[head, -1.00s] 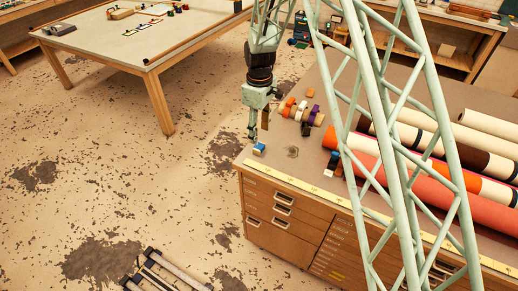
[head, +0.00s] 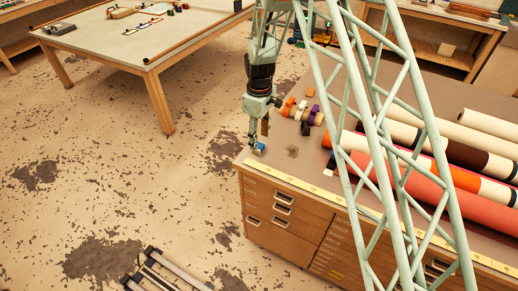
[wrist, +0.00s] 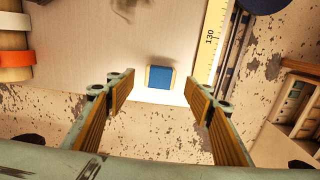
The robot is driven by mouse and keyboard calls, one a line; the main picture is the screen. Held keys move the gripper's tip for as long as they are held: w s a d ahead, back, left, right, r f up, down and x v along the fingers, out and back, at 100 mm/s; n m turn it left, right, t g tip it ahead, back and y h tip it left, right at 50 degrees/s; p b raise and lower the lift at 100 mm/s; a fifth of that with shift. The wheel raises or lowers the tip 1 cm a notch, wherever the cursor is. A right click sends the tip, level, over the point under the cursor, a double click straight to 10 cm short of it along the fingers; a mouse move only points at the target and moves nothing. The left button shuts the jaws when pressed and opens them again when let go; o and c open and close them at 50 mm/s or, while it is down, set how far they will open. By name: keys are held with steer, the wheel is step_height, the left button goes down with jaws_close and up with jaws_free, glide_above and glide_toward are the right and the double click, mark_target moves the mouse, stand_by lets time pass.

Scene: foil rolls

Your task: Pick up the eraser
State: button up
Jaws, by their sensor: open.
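The eraser is a small blue block with pale ends (head: 259,148), lying on the near left corner of the wooden drawer cabinet's top. In the wrist view the eraser (wrist: 159,77) lies just ahead of the fingertips, near the middle, between the lines of the two fingers. My gripper (head: 257,139) points down right above the eraser and partly covers it in the head view. Its wood-coloured finger pads (wrist: 163,92) are spread wide with nothing between them.
Several tape rolls (head: 301,111) stand behind the gripper on the cabinet top. Large coloured rolls (head: 420,180) lie to the right. A yellow ruler strip (head: 310,185) runs along the front edge. The cabinet's edge (head: 236,163) drops to the floor close by.

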mark_target(259, 146)
steer(key=shift+a+f+p, duration=0.1)
steer(key=shift+f+p, duration=0.5)
steer(key=shift+f, duration=1.85)
steer(key=shift+c, duration=0.7)
steer(key=c, duration=0.9)
steer(key=shift+r, duration=0.2)
steer(key=shift+r+b, duration=0.5)
steer(key=shift+r, duration=1.1)
steer(key=s+d+b, duration=0.1)
steer(key=s, duration=0.4)
steer(key=s+d+r+b, duration=0.1)
steer(key=s+d, duration=0.1)
steer(key=s, duration=0.3)
steer(key=s+d+b, duration=0.1)
steer(key=s, duration=0.4)
steer(key=shift+s+d+r, duration=0.15)
steer(key=shift+d+r, duration=0.05)
steer(key=shift+d, duration=0.05)
